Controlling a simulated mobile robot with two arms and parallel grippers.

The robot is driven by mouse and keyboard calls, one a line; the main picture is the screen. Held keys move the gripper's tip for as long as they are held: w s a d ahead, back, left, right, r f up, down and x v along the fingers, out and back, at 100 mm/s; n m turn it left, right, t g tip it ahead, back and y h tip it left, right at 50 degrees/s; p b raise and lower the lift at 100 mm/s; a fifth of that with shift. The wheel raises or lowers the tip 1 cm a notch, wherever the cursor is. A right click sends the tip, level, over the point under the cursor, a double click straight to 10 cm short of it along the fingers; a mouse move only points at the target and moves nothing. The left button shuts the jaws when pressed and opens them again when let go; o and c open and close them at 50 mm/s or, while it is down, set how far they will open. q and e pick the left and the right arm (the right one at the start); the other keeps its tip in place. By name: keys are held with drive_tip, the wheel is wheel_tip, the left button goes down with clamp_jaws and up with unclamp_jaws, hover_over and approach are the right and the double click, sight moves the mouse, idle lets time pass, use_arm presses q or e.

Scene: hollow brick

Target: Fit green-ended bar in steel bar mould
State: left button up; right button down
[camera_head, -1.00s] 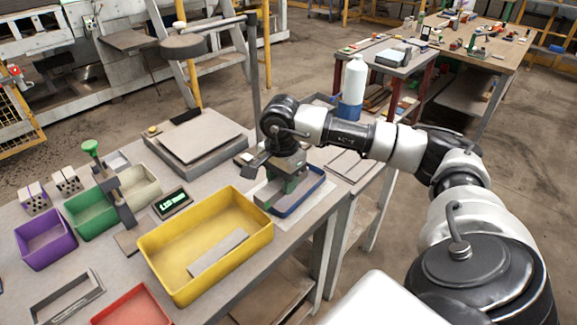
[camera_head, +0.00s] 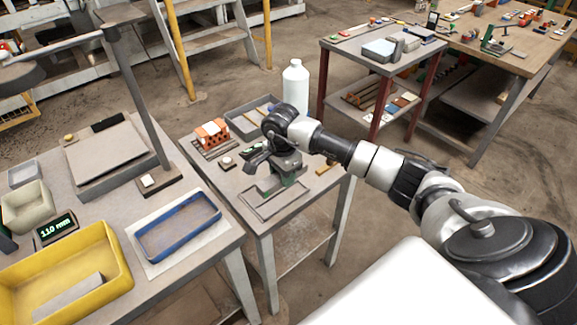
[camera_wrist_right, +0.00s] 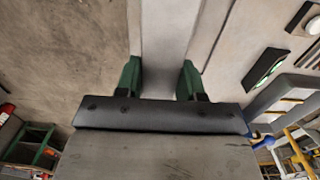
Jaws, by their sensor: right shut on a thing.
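My right gripper (camera_head: 284,176) points down over the side table. It is shut on a pale grey bar, which shows between its green fingers in the right wrist view (camera_wrist_right: 165,50). I cannot make out a green end on the bar. Below the gripper, a thin grey rectangular frame (camera_head: 259,212), seemingly the steel bar mould, lies on the side table. The bar appears above or within this outline; I cannot tell whether it touches. The blue tray (camera_head: 157,251) on the main table is empty. My left gripper is out of view.
Behind the gripper stand a white bottle (camera_head: 296,86), a grey tray (camera_head: 240,130) and an orange rack (camera_head: 211,133). A small display (camera_head: 250,153) is close by. A yellow bin (camera_head: 118,272) with a grey bar stands on the main table. A gap separates the two tables.

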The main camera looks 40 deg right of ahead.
drive_tip(key=shift+a+f+b, duration=0.3)
drive_tip(key=shift+f+b, duration=0.05)
drive_tip(key=shift+f, duration=0.35)
wheel_tip(320, 180, down, 2)
drive_tip(key=shift+d+f+b, duration=0.1)
drive_tip(key=shift+f+b, duration=0.15)
drive_tip(key=shift+b, duration=0.7)
drive_tip(key=shift+f+b, duration=0.55)
drive_tip(key=shift+f, duration=0.3)
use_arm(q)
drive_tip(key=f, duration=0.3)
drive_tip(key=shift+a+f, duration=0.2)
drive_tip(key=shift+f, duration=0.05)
use_arm(e)
drive_tip(key=shift+r, duration=0.15)
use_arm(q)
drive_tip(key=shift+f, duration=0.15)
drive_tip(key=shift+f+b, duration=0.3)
use_arm(e)
drive_tip(key=shift+f, duration=0.45)
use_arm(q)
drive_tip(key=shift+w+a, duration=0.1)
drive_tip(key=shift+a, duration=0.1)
